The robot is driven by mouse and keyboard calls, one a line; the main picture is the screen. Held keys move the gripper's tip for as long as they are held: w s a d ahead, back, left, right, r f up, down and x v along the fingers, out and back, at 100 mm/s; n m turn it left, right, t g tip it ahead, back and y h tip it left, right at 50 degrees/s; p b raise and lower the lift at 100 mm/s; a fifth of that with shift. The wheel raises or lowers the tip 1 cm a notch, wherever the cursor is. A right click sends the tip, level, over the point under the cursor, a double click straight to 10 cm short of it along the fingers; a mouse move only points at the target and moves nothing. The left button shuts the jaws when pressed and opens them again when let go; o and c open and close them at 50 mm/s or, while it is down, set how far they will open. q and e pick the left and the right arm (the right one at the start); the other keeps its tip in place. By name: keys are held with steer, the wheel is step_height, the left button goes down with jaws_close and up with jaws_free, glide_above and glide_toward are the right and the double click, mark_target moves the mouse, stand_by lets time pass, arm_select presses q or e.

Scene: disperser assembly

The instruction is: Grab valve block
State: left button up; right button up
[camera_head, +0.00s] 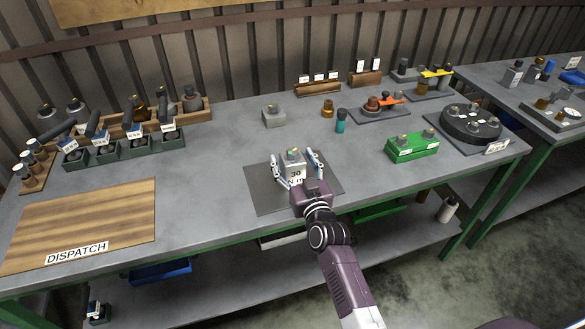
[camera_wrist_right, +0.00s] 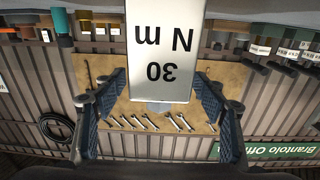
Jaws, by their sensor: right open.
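A small grey block with a yellowish top fitting (camera_head: 293,154), which looks like the valve block, stands on the dark mat (camera_head: 262,199) near the table's front. A white label reading "30 N m" (camera_head: 296,173) is on its near side. The label also shows upside down in the right wrist view (camera_wrist_right: 162,45). My right gripper (camera_head: 294,161) is open, with one finger on each side of the block. In the right wrist view its fingers (camera_wrist_right: 160,82) stand apart, left and right of the label. I cannot tell whether either finger touches. My left gripper is out of view.
Another grey block (camera_head: 273,116) stands farther back. A green box (camera_head: 412,147) and a round dark fixture (camera_head: 471,124) are to the right. A wooden dispatch board (camera_head: 90,222) lies at left, below racks of tools (camera_head: 122,146). The grey table between them is mostly clear.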

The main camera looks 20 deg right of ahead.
steer(key=shift+w, duration=0.15)
steer(key=c, duration=0.9)
jaws_close()
steer(key=shift+r, duration=0.25)
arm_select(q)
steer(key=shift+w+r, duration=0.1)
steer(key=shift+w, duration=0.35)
arm_select(e)
steer(key=shift+w, duration=0.1)
